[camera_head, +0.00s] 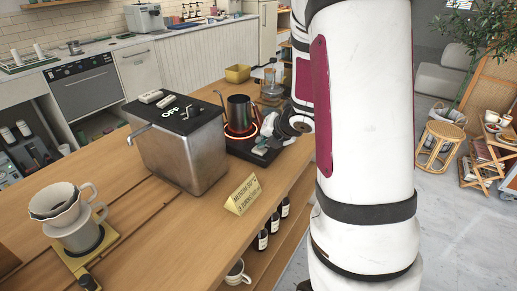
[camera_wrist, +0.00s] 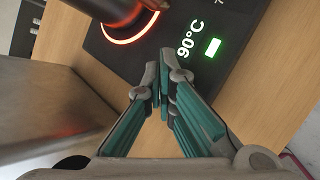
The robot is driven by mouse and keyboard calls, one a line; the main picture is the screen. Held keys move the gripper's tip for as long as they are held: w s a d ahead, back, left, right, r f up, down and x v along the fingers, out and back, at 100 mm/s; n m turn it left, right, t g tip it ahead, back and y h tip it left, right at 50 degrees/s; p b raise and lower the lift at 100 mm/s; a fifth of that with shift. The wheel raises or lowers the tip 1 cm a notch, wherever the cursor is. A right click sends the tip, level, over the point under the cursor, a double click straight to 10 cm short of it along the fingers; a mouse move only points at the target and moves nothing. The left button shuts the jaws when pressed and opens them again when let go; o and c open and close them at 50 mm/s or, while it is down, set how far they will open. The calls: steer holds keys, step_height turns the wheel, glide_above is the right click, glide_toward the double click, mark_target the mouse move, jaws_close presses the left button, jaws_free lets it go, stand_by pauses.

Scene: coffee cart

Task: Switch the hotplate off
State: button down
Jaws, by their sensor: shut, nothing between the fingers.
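The hotplate (camera_head: 250,152) is a flat black unit on the wooden counter, with a ring (camera_head: 241,136) glowing red-orange. A dark metal pot (camera_head: 239,112) stands on the ring. In the wrist view the hotplate's black top (camera_wrist: 115,62) shows the glowing ring (camera_wrist: 133,28), a white "90°C" marking (camera_wrist: 189,39) and a lit green rectangle (camera_wrist: 212,47). My gripper (camera_wrist: 163,60) is shut and empty, its fingertips over the panel just below the marking. In the head view my arm partly hides the hotplate's right side.
A steel box (camera_head: 178,155) with a black top reading "OFF" stands left of the hotplate. A yellow sign (camera_head: 243,195) stands in front. A pour-over coffee set (camera_head: 75,225) is at front left. A glass press (camera_head: 271,87) and yellow tub (camera_head: 237,73) stand behind.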

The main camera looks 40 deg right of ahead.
steer(key=shift+r, duration=0.1)
steer(key=shift+r+p, duration=0.85)
steer(key=shift+p, duration=0.05)
steer(key=shift+r, duration=0.1)
step_height(320, 180, up, 3)
steer(key=p, duration=0.2)
steer(key=shift+s+p, duration=0.1)
steer(key=shift+p, duration=0.2)
steer(key=shift+r+p, duration=1.4)
steer(key=shift+p, duration=0.1)
